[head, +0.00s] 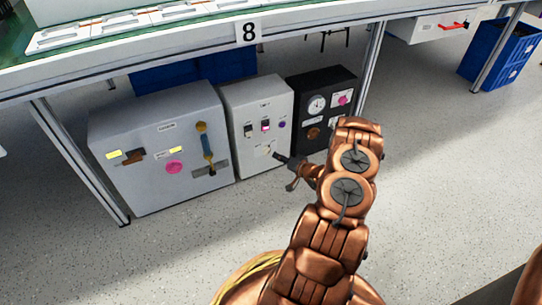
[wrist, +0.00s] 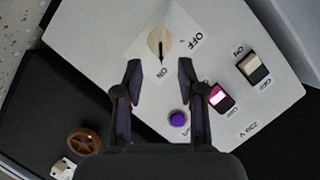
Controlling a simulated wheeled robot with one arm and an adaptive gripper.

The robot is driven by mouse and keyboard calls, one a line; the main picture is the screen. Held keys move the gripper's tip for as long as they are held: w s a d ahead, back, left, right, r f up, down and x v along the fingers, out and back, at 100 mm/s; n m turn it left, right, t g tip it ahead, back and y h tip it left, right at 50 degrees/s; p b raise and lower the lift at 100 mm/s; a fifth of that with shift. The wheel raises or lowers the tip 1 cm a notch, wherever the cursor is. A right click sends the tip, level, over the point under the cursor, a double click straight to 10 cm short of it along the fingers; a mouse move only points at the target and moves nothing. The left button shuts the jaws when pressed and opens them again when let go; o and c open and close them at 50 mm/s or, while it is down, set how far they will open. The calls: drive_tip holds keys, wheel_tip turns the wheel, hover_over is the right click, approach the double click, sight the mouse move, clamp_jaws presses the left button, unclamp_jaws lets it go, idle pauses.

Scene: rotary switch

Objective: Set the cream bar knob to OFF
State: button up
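The cream bar knob (wrist: 157,42) sits on a white label plate on the pale grey panel in the wrist view. Its dark pointer line runs toward the ON mark (wrist: 162,71). The OFF mark (wrist: 197,38) lies to the right of the knob. My gripper (wrist: 160,66) is open and empty, its two fingers apart, with the knob just beyond the gap between the tips. In the head view my gripper (head: 279,158) is close to the lower part of the middle box's face, and the knob there is too small to read.
The middle box (head: 249,101) also carries a lit pink rocker switch (wrist: 220,97), a cream rocker (wrist: 253,68) and a purple button (wrist: 178,118). A larger grey box (head: 131,187) stands left, a black box (head: 345,79) right. The bench (head: 185,46) is above; open floor lies in front.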

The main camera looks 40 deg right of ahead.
sight(269, 152)
drive_tip(key=b+x, duration=0.2)
drive_tip(key=x, duration=0.4)
drive_tip(key=shift+w, duration=0.2)
clamp_jaws()
